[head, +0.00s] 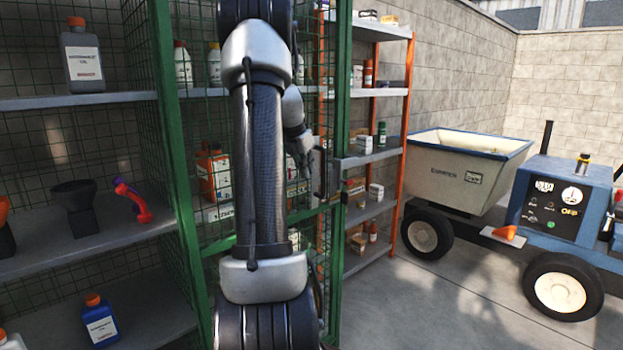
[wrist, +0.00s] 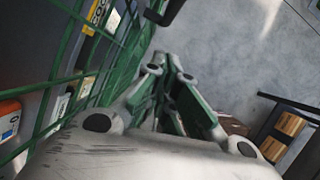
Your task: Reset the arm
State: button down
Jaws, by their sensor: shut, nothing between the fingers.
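My gripper (wrist: 168,68) shows in the wrist view with its fingers drawn together and nothing between them. It points down past a green wire-mesh door or panel (wrist: 135,50) on its left, with grey floor beyond. I cannot tell whether it touches the mesh. In the head view my arm stands upright across the middle, in front of the green cage (head: 185,180).
At left, shelves hold an oil bottle (head: 83,55), a black funnel (head: 75,205), a red-purple tool (head: 133,198) and a blue bottle (head: 100,320). An orange-post rack (head: 392,150) stands behind. A grey cart (head: 460,170) and blue machine (head: 560,215) are right.

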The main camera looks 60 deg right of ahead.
jog(key=v, duration=0.5)
jog(key=shift+a+r, duration=0.1)
jog(key=shift+r, duration=0.2)
